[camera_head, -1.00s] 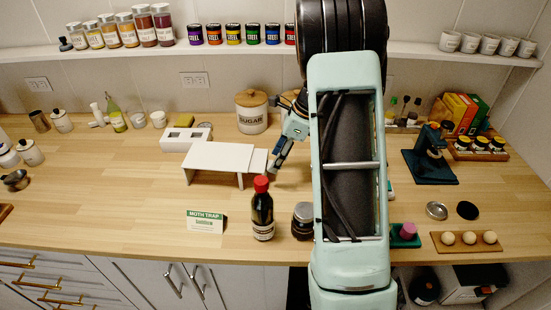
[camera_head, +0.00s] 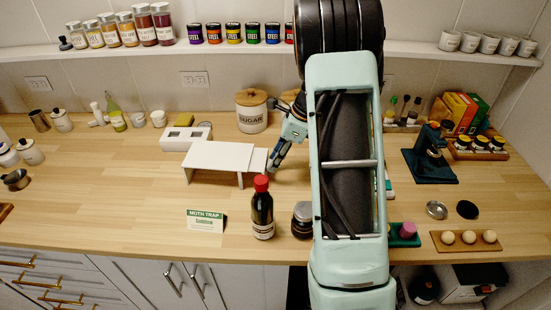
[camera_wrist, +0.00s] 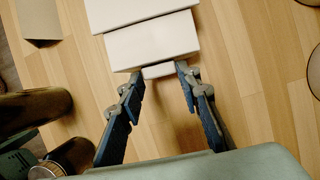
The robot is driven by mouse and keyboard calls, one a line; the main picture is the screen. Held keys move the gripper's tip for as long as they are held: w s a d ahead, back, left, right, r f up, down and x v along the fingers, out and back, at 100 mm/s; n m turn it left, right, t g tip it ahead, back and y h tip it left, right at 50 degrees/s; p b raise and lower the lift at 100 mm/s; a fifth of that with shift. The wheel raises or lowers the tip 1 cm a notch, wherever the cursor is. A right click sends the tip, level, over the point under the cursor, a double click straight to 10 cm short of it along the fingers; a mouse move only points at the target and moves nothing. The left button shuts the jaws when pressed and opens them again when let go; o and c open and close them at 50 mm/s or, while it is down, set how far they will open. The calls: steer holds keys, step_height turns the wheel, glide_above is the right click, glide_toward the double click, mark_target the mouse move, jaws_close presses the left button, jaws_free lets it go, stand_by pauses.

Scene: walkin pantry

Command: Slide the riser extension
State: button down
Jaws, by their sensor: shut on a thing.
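The white riser (camera_head: 216,156) stands on the wooden counter left of my arm, and its top also shows at the upper edge of the wrist view (camera_wrist: 135,10). Its white extension (camera_head: 260,160) sticks out a short way from the right end. In the wrist view the extension (camera_wrist: 150,42) points toward my gripper, with a narrow pale tab at its end. My gripper (camera_wrist: 159,73) is shut on the extension's end, one finger at each side of the tab. In the head view my gripper (camera_head: 271,166) is at the extension's right edge, partly hidden by my arm.
A red-capped bottle (camera_head: 262,209) stands just in front of the extension, with a dark jar (camera_head: 302,221) right of it. A sugar canister (camera_head: 251,111) and a white holed block (camera_head: 186,137) stand behind. A moth trap card (camera_head: 206,221) is in front.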

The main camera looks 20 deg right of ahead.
steer(key=s+d, duration=0.1)
steer(key=d, duration=0.1)
steer(key=s+d, duration=0.1)
steer(key=d, duration=0.2)
steer(key=s+d, duration=0.2)
steer(key=d, duration=0.1)
steer(key=shift+s+d, duration=0.1)
steer(key=c, duration=1.4)
jaws_free()
steer(key=shift+r, duration=0.1)
steer(key=v, duration=1.2)
